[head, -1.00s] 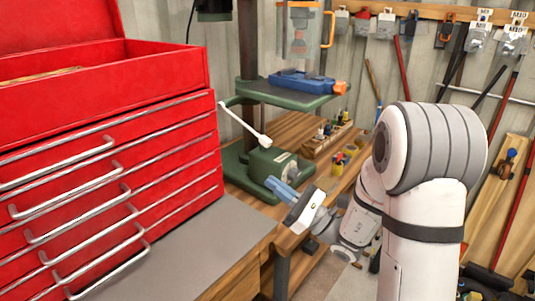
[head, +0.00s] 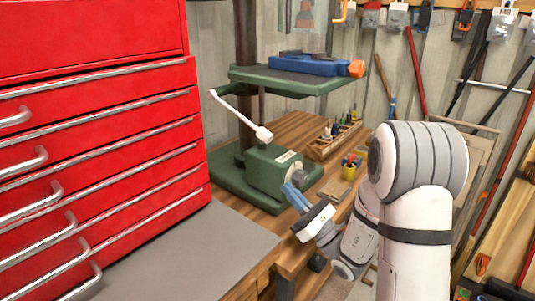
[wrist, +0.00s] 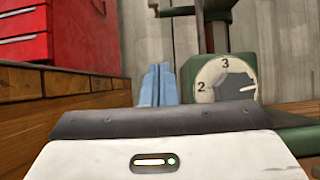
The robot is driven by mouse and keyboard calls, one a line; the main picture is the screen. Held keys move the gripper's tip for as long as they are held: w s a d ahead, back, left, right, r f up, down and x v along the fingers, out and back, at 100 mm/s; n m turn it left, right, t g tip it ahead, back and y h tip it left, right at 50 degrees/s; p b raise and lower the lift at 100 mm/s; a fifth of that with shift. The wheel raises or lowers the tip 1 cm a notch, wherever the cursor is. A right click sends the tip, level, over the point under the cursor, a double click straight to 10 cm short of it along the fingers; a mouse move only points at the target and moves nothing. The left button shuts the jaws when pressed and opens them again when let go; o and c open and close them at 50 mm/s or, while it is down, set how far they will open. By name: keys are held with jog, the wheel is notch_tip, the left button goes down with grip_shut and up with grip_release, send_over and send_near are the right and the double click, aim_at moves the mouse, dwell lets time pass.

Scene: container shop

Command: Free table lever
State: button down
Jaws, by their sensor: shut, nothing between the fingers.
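A drill press stands on the wooden bench; its green table (head: 290,85) sits on a dark column above a green base. A long pale lever (head: 240,117) slants over the green housing (head: 282,170) at the base, with a thick end near the housing top. I cannot tell whether this is the table lever. In the wrist view, a pale dial (wrist: 222,70) marked 2 and 3 shows on a green body, right of my fingers. My gripper (head: 290,190) has blue fingers, shut and empty, just in front of the housing. Its fingers also show in the wrist view (wrist: 157,75); contact is unclear.
A red tool chest (head: 95,120) fills the left, its drawer handles sticking out over the grey mat (head: 190,260). A blue vise (head: 305,64) rests on the green table.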

jog(key=w+a+r, duration=0.4)
jog(key=a+r, duration=0.1)
jog(key=r, duration=0.4)
jog(key=shift+a+r, duration=0.2)
jog(key=shift+w+r+p, duration=0.1)
jog(key=shift+p, duration=0.35)
